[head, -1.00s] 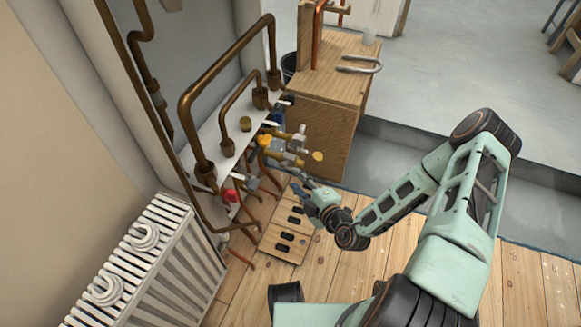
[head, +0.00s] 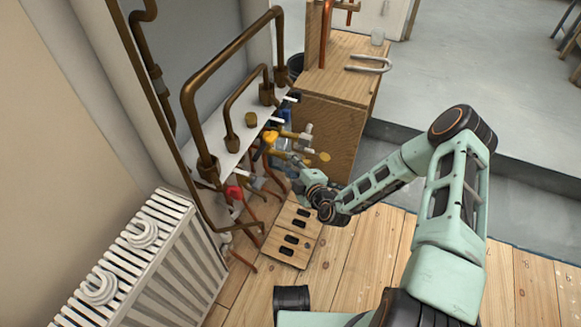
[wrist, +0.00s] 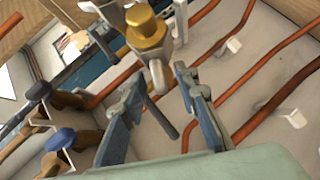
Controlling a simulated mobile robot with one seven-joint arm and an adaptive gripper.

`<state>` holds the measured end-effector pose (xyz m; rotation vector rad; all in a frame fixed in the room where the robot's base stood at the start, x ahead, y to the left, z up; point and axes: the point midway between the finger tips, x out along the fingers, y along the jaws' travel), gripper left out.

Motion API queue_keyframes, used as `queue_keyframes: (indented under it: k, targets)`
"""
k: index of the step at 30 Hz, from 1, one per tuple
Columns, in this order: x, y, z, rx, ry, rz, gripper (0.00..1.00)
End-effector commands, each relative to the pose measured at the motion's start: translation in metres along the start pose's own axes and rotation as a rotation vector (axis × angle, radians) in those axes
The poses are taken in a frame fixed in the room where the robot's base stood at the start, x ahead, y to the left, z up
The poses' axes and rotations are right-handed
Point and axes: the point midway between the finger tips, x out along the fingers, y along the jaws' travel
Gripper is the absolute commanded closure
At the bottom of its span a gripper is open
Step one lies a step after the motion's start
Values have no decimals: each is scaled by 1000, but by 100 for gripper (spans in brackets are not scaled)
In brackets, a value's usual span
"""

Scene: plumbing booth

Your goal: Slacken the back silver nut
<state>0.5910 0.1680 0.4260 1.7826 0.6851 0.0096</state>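Silver fittings sit among the brass and copper pipes in the head view. One silver fitting (head: 307,134) is at the back end of a brass valve, and another (head: 258,183) is nearer the radiator. I cannot tell for sure which is the back silver nut. My gripper (head: 292,167) is close to the valve group, its tips partly lost among the pipes. In the wrist view, my gripper (wrist: 158,88) is open, its blue fingers apart with nothing held. A silver fitting with a brass nut (wrist: 147,30) lies just beyond the fingertips, its curved silver end pointing between them.
Copper pipes (wrist: 250,95) run along the wall behind the fingers. Blue-handled and dark-handled valves (wrist: 58,140) stand at left in the wrist view. A white radiator (head: 150,260), a slotted wooden board (head: 272,262) and a wooden cabinet (head: 325,125) surround the work area. Wooden floor is clear at front right.

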Motion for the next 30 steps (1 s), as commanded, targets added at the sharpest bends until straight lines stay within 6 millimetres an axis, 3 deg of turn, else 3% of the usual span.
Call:
queue_keyframes:
  k: [7, 15, 30]
  targets:
    - [1, 0, 0, 0, 0, 0, 72]
    - [0, 0, 0, -1, 0, 0, 100]
    - [1, -8, 1, -54, 0, 53, 100]
